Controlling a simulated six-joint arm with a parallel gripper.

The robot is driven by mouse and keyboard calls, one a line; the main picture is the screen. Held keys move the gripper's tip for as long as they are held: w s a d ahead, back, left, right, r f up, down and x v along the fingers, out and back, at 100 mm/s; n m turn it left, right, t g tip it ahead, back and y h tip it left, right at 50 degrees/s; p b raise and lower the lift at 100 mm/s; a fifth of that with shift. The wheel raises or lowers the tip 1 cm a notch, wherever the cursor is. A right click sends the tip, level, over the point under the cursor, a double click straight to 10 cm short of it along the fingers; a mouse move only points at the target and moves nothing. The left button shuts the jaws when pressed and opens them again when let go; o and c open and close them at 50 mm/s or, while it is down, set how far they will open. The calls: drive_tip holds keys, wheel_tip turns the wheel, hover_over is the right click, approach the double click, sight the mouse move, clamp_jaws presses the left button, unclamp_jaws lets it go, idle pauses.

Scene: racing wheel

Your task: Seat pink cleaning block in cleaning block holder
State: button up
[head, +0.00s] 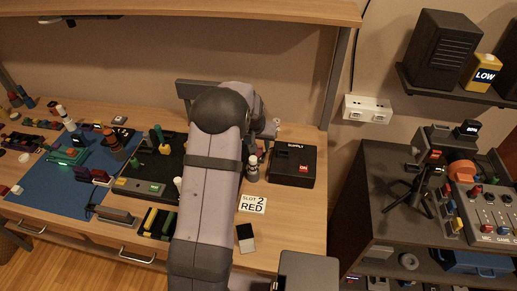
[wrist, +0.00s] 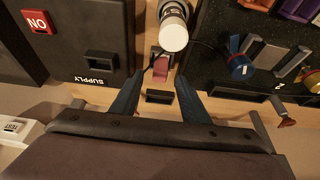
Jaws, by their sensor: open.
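In the wrist view my gripper (wrist: 160,80) is open, with one dark finger on each side of the picture's middle. A small pinkish-red block (wrist: 161,66), which looks like the pink cleaning block, lies between and just beyond the fingertips. It is apart from a firm grip, and I cannot tell if a finger touches it. A small black rectangular piece (wrist: 159,97) sits between the fingers, nearer the palm; it may be the cleaning block holder, but I cannot tell. In the head view my arm hides most of this area.
A white-capped bottle (wrist: 173,30) stands just beyond the pink block. The black SUPPLY box (head: 292,166) is beside it, left in the wrist view. A dark tray (wrist: 250,60) with coloured parts lies right.

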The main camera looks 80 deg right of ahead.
drive_tip(key=shift+b+v, duration=0.3)
drive_tip(key=shift+v, duration=1.1)
drive_tip(key=shift+w, duration=0.1)
